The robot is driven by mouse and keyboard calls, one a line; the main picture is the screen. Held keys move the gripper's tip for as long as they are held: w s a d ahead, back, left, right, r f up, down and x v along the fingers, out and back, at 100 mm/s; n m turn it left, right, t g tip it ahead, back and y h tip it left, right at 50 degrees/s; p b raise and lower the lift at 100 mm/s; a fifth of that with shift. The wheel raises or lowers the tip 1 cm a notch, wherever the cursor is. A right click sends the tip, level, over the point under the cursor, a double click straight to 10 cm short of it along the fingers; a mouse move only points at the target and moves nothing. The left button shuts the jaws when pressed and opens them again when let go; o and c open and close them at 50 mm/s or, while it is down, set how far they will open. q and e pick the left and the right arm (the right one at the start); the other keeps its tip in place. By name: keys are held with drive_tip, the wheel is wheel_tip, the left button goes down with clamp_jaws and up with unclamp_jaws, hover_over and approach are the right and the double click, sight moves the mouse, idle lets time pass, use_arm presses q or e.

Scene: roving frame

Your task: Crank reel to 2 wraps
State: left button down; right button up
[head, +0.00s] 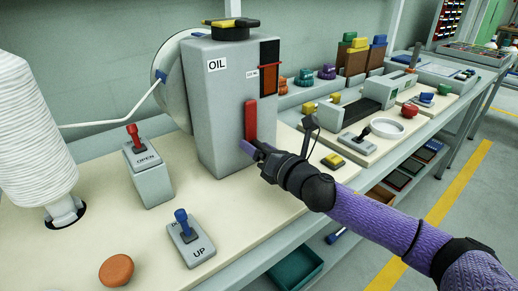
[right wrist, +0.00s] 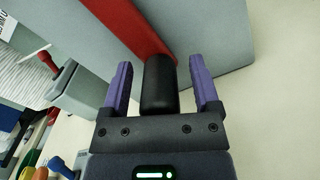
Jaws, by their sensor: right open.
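The crank is a red arm (head: 250,118) on the front of the grey box marked OIL (head: 220,110). It hangs about straight down. Its black handle (right wrist: 159,85) shows in the right wrist view between the two purple fingers of my right gripper (right wrist: 161,78). The fingers are open, one on each side, with small gaps to the handle. In the head view my right gripper (head: 250,149) covers the handle. A pale round reel (head: 167,82) stands behind the box, partly hidden. A white cord (head: 110,122) runs to it from the left. My left gripper is not in view.
A white wound spool (head: 30,130) stands at far left. An OPEN lever (head: 148,170), an UP lever (head: 190,238) and an orange knob (head: 116,270) stand on the bench. A yellow button (head: 333,161) lies close to my right wrist.

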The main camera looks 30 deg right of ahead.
clamp_jaws()
drive_tip(key=shift+a, duration=0.1)
idle(0.4)
